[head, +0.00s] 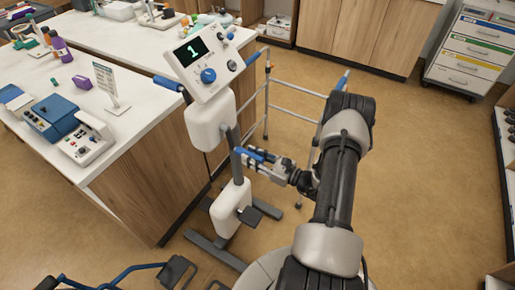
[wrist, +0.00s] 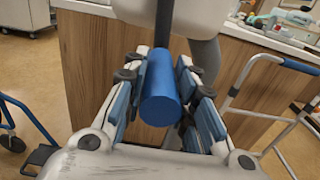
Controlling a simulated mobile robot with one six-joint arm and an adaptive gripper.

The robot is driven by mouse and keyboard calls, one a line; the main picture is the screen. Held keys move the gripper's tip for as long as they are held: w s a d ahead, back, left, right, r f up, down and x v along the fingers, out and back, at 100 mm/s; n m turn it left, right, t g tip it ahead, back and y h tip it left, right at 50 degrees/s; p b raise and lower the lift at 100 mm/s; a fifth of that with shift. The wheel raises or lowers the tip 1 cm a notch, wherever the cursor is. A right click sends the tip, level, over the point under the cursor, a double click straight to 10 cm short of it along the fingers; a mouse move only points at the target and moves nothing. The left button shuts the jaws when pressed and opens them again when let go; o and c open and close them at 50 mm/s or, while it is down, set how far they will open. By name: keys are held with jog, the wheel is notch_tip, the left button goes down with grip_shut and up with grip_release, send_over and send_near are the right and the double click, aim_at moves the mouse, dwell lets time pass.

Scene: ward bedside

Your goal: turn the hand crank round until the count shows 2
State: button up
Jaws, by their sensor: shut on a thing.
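The crank machine's console (head: 206,61) stands beside the counter, and its dark display (head: 190,50) shows a green 1. Below it is a white housing (head: 209,121) on a grey post. My gripper (head: 258,157) is at the side of the post, at the blue crank handle. In the wrist view the blue handle (wrist: 161,97) lies between my two padded fingers, which are shut on it. A dark crank arm (wrist: 163,22) runs up from the handle's far end.
A white counter (head: 135,118) with instruments and bottles is on the left. A walking frame (head: 290,88) stands just behind the machine. A lower white housing (head: 231,208) with a pedal is below my gripper. Open floor (head: 420,180) lies to the right.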

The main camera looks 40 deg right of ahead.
jog(key=shift+a, duration=0.25)
jog(key=shift+s+a, duration=0.1)
jog(key=shift+s+a+r+p, duration=0.15)
jog(key=shift+s+a+p, duration=0.15)
jog(key=shift+a, duration=0.4)
jog(key=shift+s+a+r+p, duration=0.15)
jog(key=shift+s+a+p, duration=0.2)
jog(key=shift+a, duration=0.4)
jog(key=shift+s+a+r+p, duration=0.15)
jog(key=shift+s+a+p, duration=0.15)
jog(key=shift+a, duration=0.4)
jog(key=a+r+p, duration=0.1)
jog(key=s+a+r+p, duration=0.1)
jog(key=a+r+p, duration=0.1)
jog(key=shift+s+a, duration=0.25)
jog(key=shift+a, duration=0.1)
